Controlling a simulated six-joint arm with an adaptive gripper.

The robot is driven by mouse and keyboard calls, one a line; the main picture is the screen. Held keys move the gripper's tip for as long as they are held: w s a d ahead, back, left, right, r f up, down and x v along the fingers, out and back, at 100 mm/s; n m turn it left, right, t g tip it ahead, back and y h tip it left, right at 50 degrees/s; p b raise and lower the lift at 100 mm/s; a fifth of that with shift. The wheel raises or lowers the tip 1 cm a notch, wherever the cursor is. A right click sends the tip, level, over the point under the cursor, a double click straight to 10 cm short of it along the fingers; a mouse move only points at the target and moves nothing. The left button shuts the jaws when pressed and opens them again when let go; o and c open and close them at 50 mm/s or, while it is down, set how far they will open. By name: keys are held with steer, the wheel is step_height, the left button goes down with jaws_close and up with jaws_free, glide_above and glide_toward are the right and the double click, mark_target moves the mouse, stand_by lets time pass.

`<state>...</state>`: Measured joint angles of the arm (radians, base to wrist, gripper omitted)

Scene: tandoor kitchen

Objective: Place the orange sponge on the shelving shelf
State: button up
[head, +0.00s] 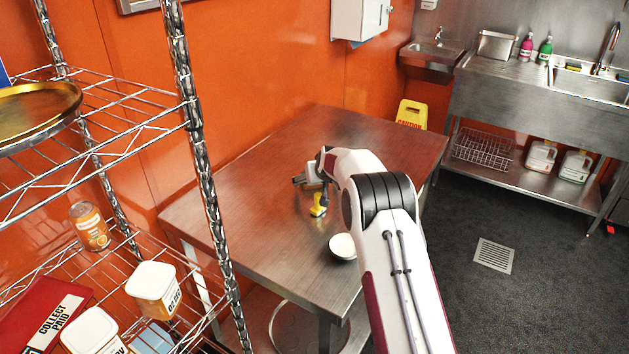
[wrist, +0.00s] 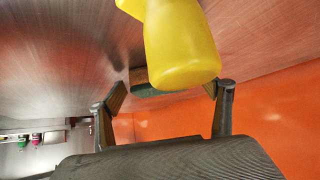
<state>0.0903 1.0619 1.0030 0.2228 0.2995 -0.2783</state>
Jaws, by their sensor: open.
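My gripper (head: 308,183) is low over the steel table in the head view, with its fingers apart. In the wrist view my open gripper (wrist: 164,93) has a small block with a dark green face (wrist: 152,90) showing beyond and between its fingertips. This block looks like the sponge, but its orange side is not clear, and I cannot tell how far it is from the fingers. I cannot make out the sponge in the head view. The wire shelving (head: 130,130) stands at the left of the head view.
A yellow bottle (head: 318,205) stands close to my gripper and fills the upper wrist view (wrist: 182,45). A white bowl (head: 343,247) sits near the table's front edge. The shelving holds a brass tray (head: 40,128), a can (head: 89,227) and white tubs (head: 154,288). The table's left part (head: 225,215) is clear.

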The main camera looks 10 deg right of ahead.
stand_by(0.3)
steer(key=c, duration=0.8)
steer(key=shift+r, duration=5)
